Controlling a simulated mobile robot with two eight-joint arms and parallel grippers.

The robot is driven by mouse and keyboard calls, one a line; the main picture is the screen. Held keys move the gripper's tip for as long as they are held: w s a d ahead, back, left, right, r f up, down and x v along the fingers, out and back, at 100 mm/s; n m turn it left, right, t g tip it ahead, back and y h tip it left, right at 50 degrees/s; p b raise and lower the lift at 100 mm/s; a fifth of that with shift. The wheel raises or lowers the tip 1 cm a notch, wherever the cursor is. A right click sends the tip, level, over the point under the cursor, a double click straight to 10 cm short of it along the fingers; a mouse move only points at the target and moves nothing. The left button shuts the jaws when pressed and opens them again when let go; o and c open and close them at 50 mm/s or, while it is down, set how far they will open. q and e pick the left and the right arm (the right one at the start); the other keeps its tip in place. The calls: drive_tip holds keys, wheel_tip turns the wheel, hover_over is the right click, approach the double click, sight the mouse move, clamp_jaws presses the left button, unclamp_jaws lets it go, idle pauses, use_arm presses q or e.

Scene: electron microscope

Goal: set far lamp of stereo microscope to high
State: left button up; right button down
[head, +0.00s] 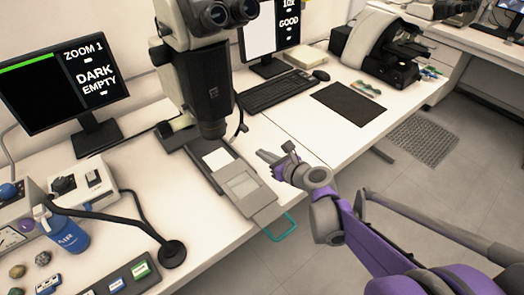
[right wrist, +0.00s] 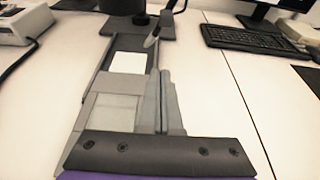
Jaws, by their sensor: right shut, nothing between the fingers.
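The stereo microscope (head: 208,85) stands at the back centre of the bench in the head view, with its eyepieces at the top edge. Its grey base carries a white plate (head: 218,158), which also shows in the right wrist view (right wrist: 128,64). A white control box (head: 85,188) with dark knobs is left of it; part of the box shows at the upper left of the right wrist view (right wrist: 25,24). I cannot tell which control is the far lamp's. My right gripper (head: 265,156) is shut and empty, just right of the microscope base. My left gripper is not in view.
A monitor (head: 65,80) reads "ZOOM 1 DARK EMPTY". A black gooseneck's round base (head: 172,253) and a blue bottle (head: 68,235) stand at left. A grey slide with a teal handle (head: 282,228) reaches the bench's front edge. A keyboard (head: 268,94) lies behind my gripper.

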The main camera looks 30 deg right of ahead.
drive_tip(key=b+x, duration=0.1)
drive_tip(key=x, duration=0.6)
drive_tip(key=shift+w+a+f, duration=0.1)
drive_tip(key=shift+w+f, duration=0.15)
drive_tip(key=shift+w, duration=0.05)
wheel_tip(320, 180, up, 4)
drive_tip(key=shift+r+p, duration=0.1)
drive_tip(key=shift+p, duration=0.2)
drive_tip(key=shift+r, duration=0.1)
